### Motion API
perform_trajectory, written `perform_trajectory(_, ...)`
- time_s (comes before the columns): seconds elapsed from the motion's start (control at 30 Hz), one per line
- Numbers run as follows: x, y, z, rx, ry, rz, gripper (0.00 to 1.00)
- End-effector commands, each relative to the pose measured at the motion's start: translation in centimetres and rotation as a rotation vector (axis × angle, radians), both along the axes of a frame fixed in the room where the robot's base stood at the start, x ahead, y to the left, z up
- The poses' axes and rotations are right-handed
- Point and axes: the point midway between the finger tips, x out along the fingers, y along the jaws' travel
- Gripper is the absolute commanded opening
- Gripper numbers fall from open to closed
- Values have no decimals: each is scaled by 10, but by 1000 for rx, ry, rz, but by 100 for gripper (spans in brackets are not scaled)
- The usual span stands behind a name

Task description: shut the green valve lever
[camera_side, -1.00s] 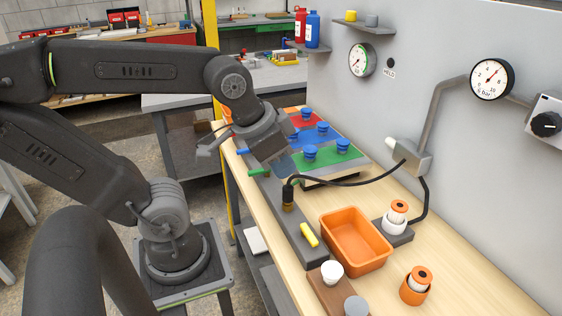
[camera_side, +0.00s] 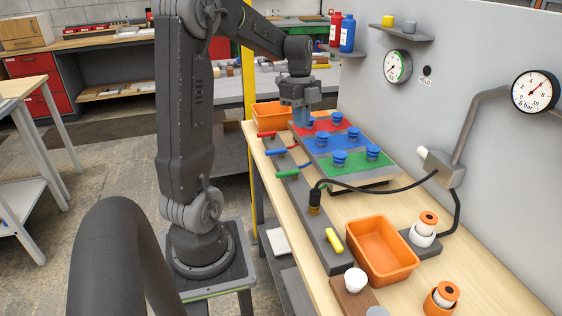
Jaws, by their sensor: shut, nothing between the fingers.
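The green valve lever (camera_side: 287,174) is the nearest of three levers on the grey strip (camera_side: 322,232) along the bench's left edge. Its handle points left, across the strip. The blue lever (camera_side: 275,152) and red lever (camera_side: 267,134) lie beyond it, also pointing left. My gripper (camera_side: 303,120) is shut and empty, pointing down over the far left corner of the coloured board, beyond and right of the green lever and apart from it. The fingertips are small and partly merge with the board behind them.
The board with red, blue and green (camera_side: 342,161) fields carries several blue knobs right of the levers. A black cable (camera_side: 372,188) arcs from a plug (camera_side: 314,200) on the strip to a wall box. An orange bin (camera_side: 381,250) stands nearer; another (camera_side: 272,115) is at the far end.

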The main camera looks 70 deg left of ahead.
Motion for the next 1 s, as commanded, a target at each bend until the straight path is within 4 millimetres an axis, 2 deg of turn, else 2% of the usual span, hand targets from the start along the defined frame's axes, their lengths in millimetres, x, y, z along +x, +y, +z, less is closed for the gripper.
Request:
perform_trajectory(0.03,-4,19,-8,-31,0,-45,0)
perform_trajectory(0.2,-21,67,-28,-119,-36,-220,0)
perform_trajectory(0.4,-38,100,-45,-187,-90,-355,0)
perform_trajectory(0.6,-44,110,-50,-204,-113,-404,0)
perform_trajectory(1.0,-44,108,-55,-206,-113,-405,0)
